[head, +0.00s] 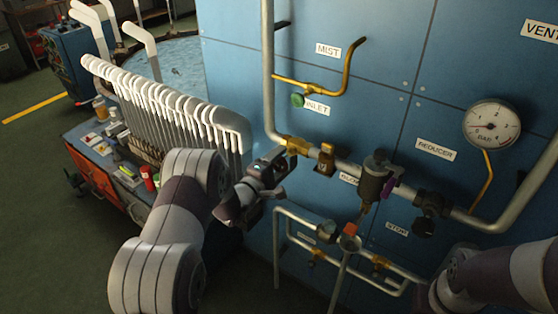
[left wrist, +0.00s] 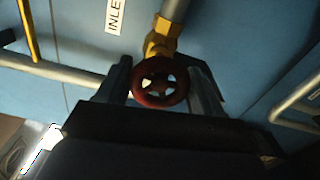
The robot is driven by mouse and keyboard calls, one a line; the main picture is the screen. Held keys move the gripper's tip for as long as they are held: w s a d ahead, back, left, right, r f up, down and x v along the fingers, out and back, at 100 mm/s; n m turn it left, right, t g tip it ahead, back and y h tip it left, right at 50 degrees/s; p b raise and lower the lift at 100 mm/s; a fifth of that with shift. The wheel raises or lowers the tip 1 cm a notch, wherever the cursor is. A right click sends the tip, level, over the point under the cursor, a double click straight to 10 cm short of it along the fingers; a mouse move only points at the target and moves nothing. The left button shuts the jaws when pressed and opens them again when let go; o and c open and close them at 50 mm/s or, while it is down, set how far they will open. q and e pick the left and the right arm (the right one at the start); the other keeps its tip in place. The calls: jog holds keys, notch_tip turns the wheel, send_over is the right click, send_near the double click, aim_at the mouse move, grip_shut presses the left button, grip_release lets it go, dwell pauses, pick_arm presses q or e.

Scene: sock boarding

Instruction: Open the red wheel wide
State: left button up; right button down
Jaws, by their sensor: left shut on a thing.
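The red wheel (left wrist: 160,82) is a small spoked handwheel on a brass valve (left wrist: 160,42), seen in the left wrist view. In the head view the brass valve (head: 295,144) sits low on the vertical pipe under the INLET label; the wheel is hidden there behind my gripper. My left gripper (head: 276,166) reaches up to the valve from the lower left. In the left wrist view its two fingers (left wrist: 161,72) stand on either side of the wheel, shut on it. My right arm shows at the lower right of the head view, its gripper out of sight.
Right of the valve, the pipe carries a yellow fitting (head: 326,158), a dark reducer (head: 374,180) with a purple part, and a black valve (head: 431,207). A green knob (head: 297,100) is above. A gauge (head: 492,126) hangs right. White sock boards (head: 170,105) stand left.

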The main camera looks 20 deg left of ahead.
pick_arm(q)
jog(key=shift+s+d+f+n, duration=0.15)
jog(key=shift+f+n, duration=0.15)
jog(key=shift+n, duration=0.3)
jog(key=o, duration=0.9)
jog(key=shift+o, duration=0.6)
jog(key=shift+r, duration=0.2)
jog(key=v, duration=1.2)
jog(key=shift+s+b, duration=0.25)
jog(key=shift+b, duration=0.2)
